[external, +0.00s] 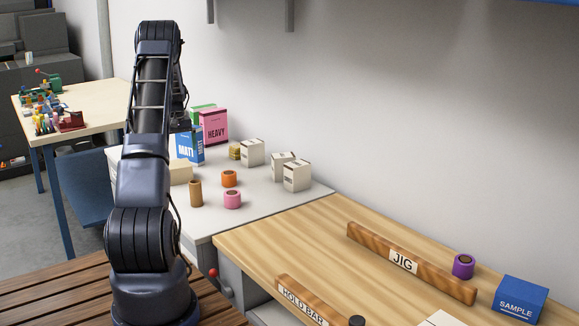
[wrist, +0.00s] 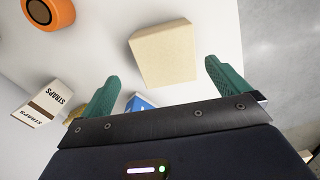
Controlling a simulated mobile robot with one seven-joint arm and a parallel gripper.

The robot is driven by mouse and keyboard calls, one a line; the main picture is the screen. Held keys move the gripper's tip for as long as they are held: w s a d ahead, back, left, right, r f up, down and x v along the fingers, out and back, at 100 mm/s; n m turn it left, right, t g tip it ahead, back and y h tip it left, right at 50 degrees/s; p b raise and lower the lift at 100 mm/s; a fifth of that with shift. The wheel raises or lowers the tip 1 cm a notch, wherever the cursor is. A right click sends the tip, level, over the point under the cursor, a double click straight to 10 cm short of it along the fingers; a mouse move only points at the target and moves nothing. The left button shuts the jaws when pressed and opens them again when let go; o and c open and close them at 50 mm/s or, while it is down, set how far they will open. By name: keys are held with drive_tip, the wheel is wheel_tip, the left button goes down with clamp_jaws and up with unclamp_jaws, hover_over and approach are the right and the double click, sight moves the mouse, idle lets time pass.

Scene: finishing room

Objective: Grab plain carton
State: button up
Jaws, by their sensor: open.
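The plain carton (wrist: 163,55) is a beige box without any print. In the wrist view it lies ahead of my gripper (wrist: 161,70), between the two green fingers in the picture. The fingers are wide apart and nothing is held; I cannot tell how far above the carton they are. In the external view the carton (external: 181,173) stands on the white table, partly hidden behind my arm. The gripper fingers are hidden there.
A blue MATT box (external: 189,147) stands behind the carton, with a pink HEAVY box (external: 214,127) beyond it. A brown cylinder (external: 196,193), an orange roll (external: 229,178) and a pink roll (external: 232,199) stand nearby. Several white STRAPS boxes (external: 297,176) stand right.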

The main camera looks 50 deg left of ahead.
sight(178, 164)
drive_tip(key=shift+s+a+f, duration=0.35)
drive_tip(key=shift+a+f, duration=0.1)
drive_tip(key=shift+f, duration=0.2)
wheel_tip(178, 164, down, 5)
drive_tip(key=shift+f, duration=0.15)
drive_tip(key=shift+w+a+f, duration=0.1)
drive_tip(key=shift+a+f, duration=0.1)
drive_tip(key=shift+f, duration=1.1)
drive_tip(key=shift+w+a+f, duration=0.1)
drive_tip(key=shift+a+f, duration=0.1)
drive_tip(key=shift+f, duration=1.05)
drive_tip(key=c, duration=0.8)
